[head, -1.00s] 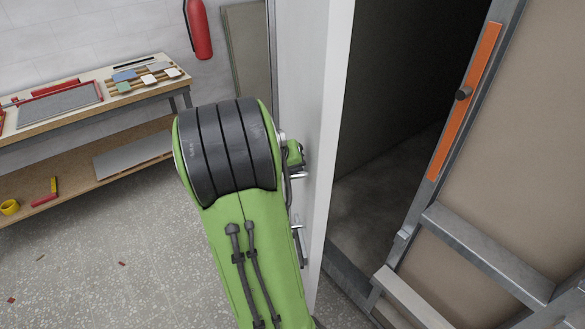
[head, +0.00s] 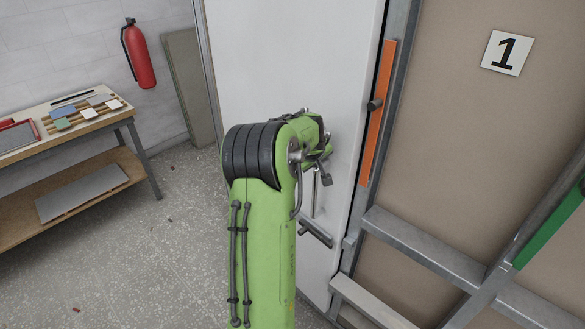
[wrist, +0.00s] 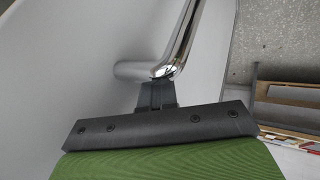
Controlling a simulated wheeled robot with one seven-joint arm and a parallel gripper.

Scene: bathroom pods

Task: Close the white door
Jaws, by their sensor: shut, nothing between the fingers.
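The white door (head: 300,60) stands in its opening in the head view. The door surface (wrist: 75,50) also fills the left of the wrist view. A bent chrome handle (wrist: 183,40) is on the door. My gripper (wrist: 160,78) is shut and empty, with its fingertips at the lower bend of the handle, touching or very close. In the head view my arm hides part of the door and the handle area.
A metal post with an orange strip (head: 380,110) and a panel marked 1 (head: 506,52) stand right of the door. A workbench (head: 75,130) is at the left, with a fire extinguisher (head: 138,55) on the wall.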

